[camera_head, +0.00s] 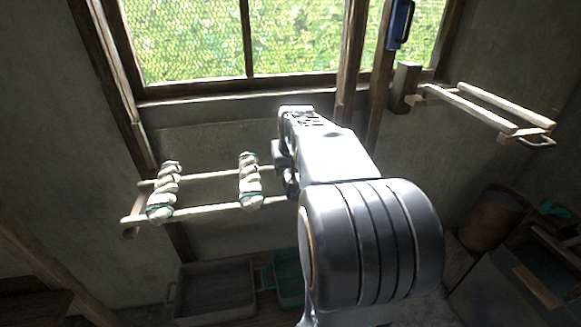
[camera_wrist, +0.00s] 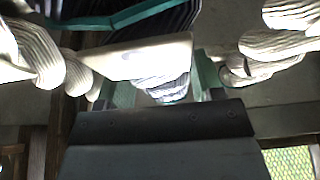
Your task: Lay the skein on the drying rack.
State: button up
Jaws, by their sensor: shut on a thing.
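A skein (camera_wrist: 168,88) of pale, dark-striped yarn sits between the green-edged fingers of my gripper (camera_wrist: 163,84), which is shut on it in the wrist view. A pale rail (camera_wrist: 135,57) crosses close to it. In the head view, the drying rack (camera_head: 205,207) is a pair of thin wooden rails on the wall below the window. Two twisted white skeins with green ties, one at the left end (camera_head: 164,190) and one nearer the middle (camera_head: 249,180), lie across it. My arm reaches to the rack's right part and hides the gripper and held skein there.
Other pale twisted yarn shows at the left (camera_wrist: 35,50) and right (camera_wrist: 270,45) of the wrist view. An empty two-rail wooden rack (camera_head: 490,108) juts out at the right. A grey tray (camera_head: 214,290) and a green crate (camera_head: 288,276) stand below the rack.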

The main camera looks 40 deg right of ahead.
jog(key=shift+f+b, duration=0.5)
jog(key=shift+f, duration=0.05)
jog(key=o, duration=1.2)
jog(key=shift+c, duration=0.2)
jog(key=shift+r, duration=0.1)
jog(key=v, duration=1.3)
jog(key=shift+r, duration=0.35)
